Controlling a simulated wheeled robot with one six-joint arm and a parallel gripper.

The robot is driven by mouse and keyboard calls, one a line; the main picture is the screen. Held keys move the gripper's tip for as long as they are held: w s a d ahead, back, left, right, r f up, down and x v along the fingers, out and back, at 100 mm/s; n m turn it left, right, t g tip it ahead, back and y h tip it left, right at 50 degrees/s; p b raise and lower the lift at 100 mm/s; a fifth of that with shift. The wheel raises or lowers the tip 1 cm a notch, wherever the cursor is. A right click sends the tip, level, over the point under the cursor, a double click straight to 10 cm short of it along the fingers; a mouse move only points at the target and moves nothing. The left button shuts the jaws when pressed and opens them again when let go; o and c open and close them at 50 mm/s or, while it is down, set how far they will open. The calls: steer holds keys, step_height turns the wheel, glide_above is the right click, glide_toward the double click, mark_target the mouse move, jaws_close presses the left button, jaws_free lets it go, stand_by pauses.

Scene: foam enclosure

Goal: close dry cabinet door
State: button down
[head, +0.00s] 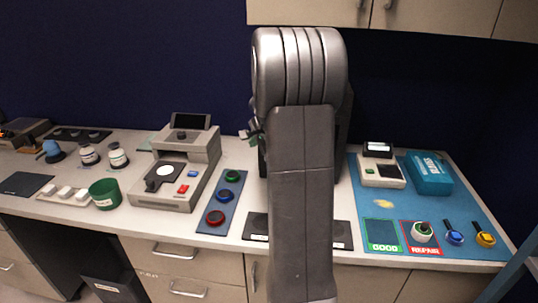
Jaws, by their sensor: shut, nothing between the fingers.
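A dark upright box (346,140) stands on the bench behind my arm, in the middle of the head view. It may be the dry cabinet, but only narrow strips show on either side of my arm. Its door is hidden, and I cannot tell how far it is open. My gripper (254,134) shows only as a small grey piece left of my arm, in front of or beside the dark box. It is shut and empty. Whether it touches the box or door cannot be told.
A grey instrument (165,185), a blue plate with coloured rings (224,205) and a green cup (104,193) stand left. A blue mat (400,208) with a small device (380,170) and a teal box (428,174) lies right. Cupboards (440,14) hang above.

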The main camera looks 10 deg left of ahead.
steer(key=s+r+b, duration=0.1)
steer(key=s+r, duration=0.6)
steer(key=s, duration=0.1)
steer(key=shift+d, duration=0.35)
steer(key=shift+f, duration=0.15)
